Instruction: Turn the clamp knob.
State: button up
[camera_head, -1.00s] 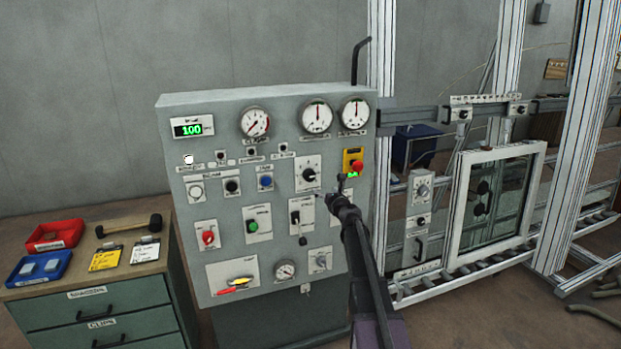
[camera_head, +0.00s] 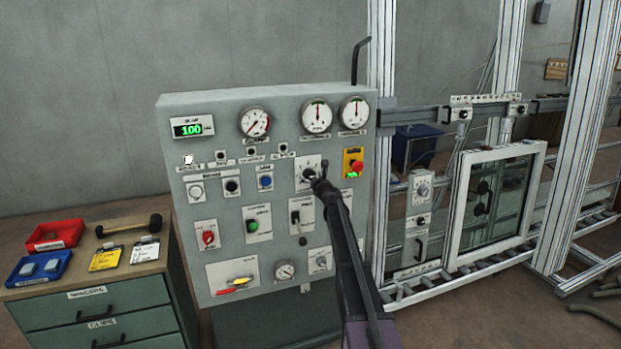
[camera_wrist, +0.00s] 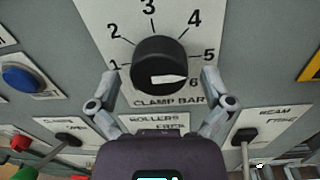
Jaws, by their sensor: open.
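The clamp knob (camera_wrist: 160,64) is a round black dial with a white pointer, on a white plate numbered 1 to 6 and labelled "CLAMP BAR".
A blue button (camera_head: 265,181) is left of the knob. A red emergency button (camera_head: 356,167) on yellow is to the right. Gauges (camera_head: 316,116) are above. A glazed frame (camera_head: 495,205) stands right of the panel.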

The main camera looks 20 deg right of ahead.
jog(key=shift+w, duration=0.3)
jog(key=c, duration=1.1)
jog(key=shift+o, duration=0.2)
jog(key=shift+n, duration=0.3)
